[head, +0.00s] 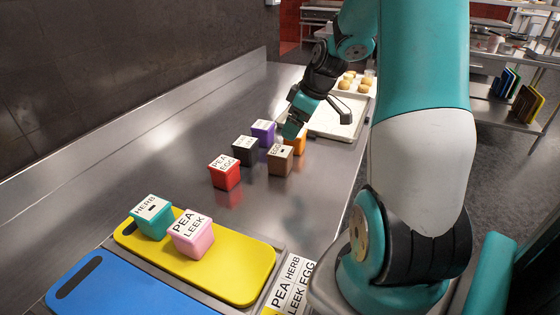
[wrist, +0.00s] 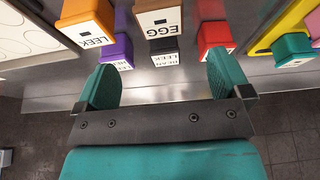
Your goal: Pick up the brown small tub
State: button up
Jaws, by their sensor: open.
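The brown small tub (head: 280,161) stands on the steel counter in the head view, its white-labelled lid reading EGG in the wrist view (wrist: 158,22). My gripper (head: 294,124) is just behind and above it in the head view. In the wrist view my open gripper (wrist: 163,76) has its two teal fingers wide apart and nothing between them. The brown tub lies beyond the fingertips, roughly centred on the gap, and does not appear to be touched.
Close around it stand an orange tub (head: 299,144), a purple tub (head: 263,133), a black tub (head: 245,151) and a red tub (head: 224,172). A teal tub (head: 151,218) and a pink tub (head: 192,235) stand on a yellow board (head: 235,274). A tray (head: 335,112) lies behind.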

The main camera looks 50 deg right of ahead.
aim_at(281, 150)
jog(key=p+x, duration=0.2)
jog(key=x, duration=1.1)
jog(key=shift+f+p, duration=0.15)
jog(key=shift+p, duration=0.2)
jog(key=c, duration=1)
jog(key=shift+c, duration=0.6)
